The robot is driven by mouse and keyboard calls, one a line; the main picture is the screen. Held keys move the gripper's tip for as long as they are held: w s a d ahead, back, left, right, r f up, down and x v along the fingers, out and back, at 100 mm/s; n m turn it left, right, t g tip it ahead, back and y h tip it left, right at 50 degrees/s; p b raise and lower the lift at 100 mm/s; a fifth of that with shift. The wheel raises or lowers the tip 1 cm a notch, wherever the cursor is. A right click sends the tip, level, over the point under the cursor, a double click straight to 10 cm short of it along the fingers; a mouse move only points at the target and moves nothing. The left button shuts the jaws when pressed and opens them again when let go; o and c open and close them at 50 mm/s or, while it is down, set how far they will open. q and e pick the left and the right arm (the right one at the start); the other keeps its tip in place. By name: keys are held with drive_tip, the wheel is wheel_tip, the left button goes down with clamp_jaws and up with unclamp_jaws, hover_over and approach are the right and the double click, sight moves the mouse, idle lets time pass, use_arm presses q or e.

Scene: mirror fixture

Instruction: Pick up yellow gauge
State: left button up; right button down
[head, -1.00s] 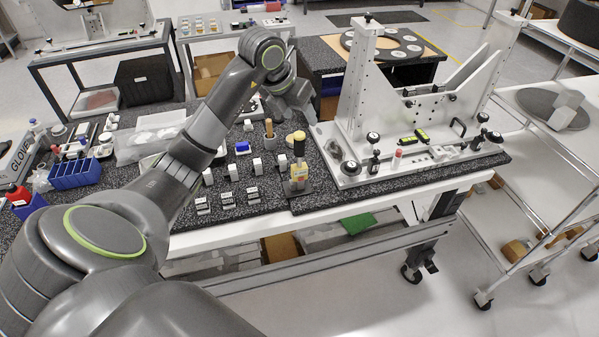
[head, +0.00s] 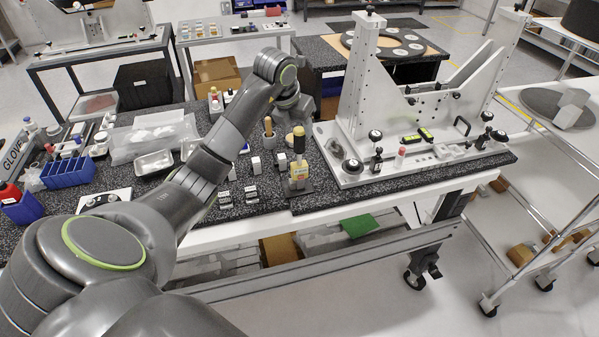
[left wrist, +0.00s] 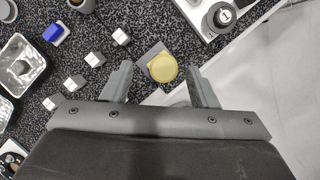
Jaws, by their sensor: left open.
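The yellow gauge (head: 299,172) stands upright on a small dark base near the front edge of the dark speckled worktop, with a black stem and a yellowish round top. In the left wrist view its round yellow top (left wrist: 163,67) shows from above, between and slightly beyond my open finger tips. My left gripper (head: 297,112) hangs above and slightly behind the gauge in the head view; its fingers (left wrist: 159,72) are apart and hold nothing. I cannot tell whether they touch the gauge. My right gripper is not in view.
A white fixture (head: 395,160) with black knobs stands right of the gauge. Small white blocks (left wrist: 95,59) and a blue block (left wrist: 53,33) lie to the left. A blue bin (head: 68,172) and metal tray (head: 153,162) are further left. The worktop's front edge is close.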

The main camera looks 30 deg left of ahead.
sight(301, 141)
use_arm(q)
drive_tip(key=shift+w+f, duration=0.25)
drive_tip(key=shift+f, duration=0.45)
drive_tip(key=shift+w+f+p, duration=0.1)
drive_tip(key=shift+f+p, duration=0.35)
drive_tip(key=shift+p, duration=0.2)
drive_tip(key=p+x, duration=0.2)
drive_tip(key=x, duration=0.1)
drive_tip(key=shift+s+d+f, duration=0.1)
drive_tip(key=shift+s+d, duration=0.1)
drive_tip(key=shift+w+f, duration=0.25)
drive_tip(key=shift+f, duration=0.45)
drive_tip(key=shift+c, duration=0.2)
clamp_jaws()
